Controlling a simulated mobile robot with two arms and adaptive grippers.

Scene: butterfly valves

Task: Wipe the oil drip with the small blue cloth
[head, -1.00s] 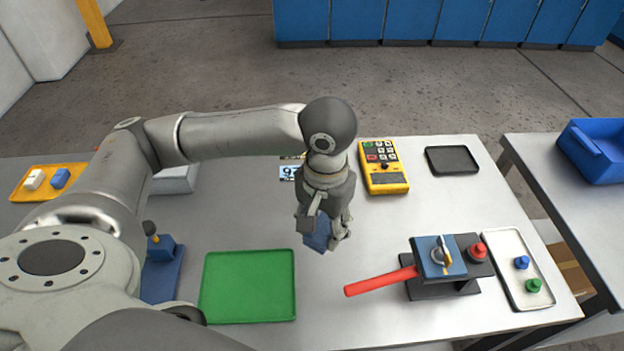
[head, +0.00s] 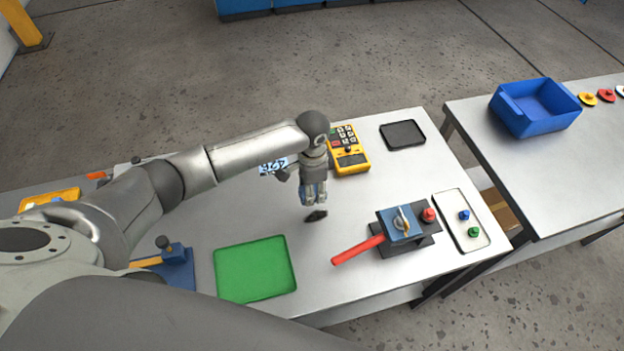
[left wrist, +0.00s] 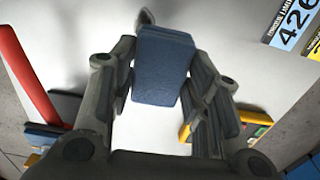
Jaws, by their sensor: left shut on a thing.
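My left gripper (head: 314,200) points down over the middle of the grey table. In the left wrist view its fingers (left wrist: 163,78) are shut on the small blue cloth (left wrist: 162,62), a thick folded pad. In the head view the fingers mostly hide the cloth. A small dark patch (head: 316,215) shows just below the fingertips; it may be the oil drip, but I cannot tell it from a fingertip or shadow. A greyish dark spot (left wrist: 146,18) also shows past the cloth's far end. Contact between cloth and table is unclear. My right gripper is out of view.
A valve block with a red handle (head: 358,250) stands to the right, and a green tray (head: 255,270) lies at the front left. A yellow device (head: 348,150), a black tray (head: 403,134) and a white tray (head: 446,207) lie around. A blue bin (head: 535,107) stands on another table.

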